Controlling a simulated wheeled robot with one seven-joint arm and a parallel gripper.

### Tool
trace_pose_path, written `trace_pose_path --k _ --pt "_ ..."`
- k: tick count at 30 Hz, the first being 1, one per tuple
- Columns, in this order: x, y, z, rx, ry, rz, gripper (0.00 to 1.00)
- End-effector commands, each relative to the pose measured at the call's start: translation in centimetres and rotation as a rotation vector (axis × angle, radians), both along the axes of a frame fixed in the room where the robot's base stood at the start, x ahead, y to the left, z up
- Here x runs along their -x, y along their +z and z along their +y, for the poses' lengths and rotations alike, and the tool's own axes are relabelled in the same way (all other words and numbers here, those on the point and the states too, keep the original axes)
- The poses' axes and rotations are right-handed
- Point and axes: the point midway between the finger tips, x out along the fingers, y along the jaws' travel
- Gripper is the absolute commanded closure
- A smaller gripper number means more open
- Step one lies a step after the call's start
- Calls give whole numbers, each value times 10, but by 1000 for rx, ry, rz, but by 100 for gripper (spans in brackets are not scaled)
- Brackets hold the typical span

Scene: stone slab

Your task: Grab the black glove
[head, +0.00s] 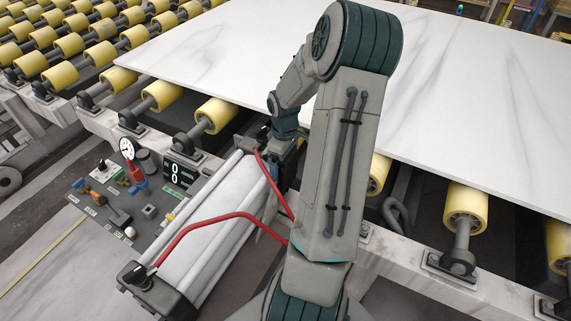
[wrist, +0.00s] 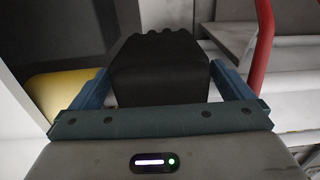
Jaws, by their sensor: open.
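The black glove (wrist: 160,62) is in the upper middle of the wrist view, with its finger ends pointing up in the picture. My gripper (wrist: 160,82) is open, with one blue finger at the left of the glove and one at the right. The glove sits between the fingers in the picture. I cannot tell whether either finger touches it. In the head view my arm hides most of the gripper, and I cannot make out the glove clearly.
A control panel (head: 135,205) with a gauge stands to the left. A large white stone slab (head: 230,65) lies behind, over yellow rollers (head: 216,114).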

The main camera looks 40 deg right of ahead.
Motion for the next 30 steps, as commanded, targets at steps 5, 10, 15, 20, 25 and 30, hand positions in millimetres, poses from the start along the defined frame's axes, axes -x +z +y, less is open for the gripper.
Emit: trace_pose_path --k 5,10,15,20,25,30 --pt "0 -8 0 1 0 0 0" --pt "0 -7 0 1 0 0 6" --pt "0 -7 0 1 0 0 40" --pt "0 -7 0 1 0 0 40" --pt "2 -5 -1 1 -1 0 40" --pt "11 6 -6 4 -3 -2 40"
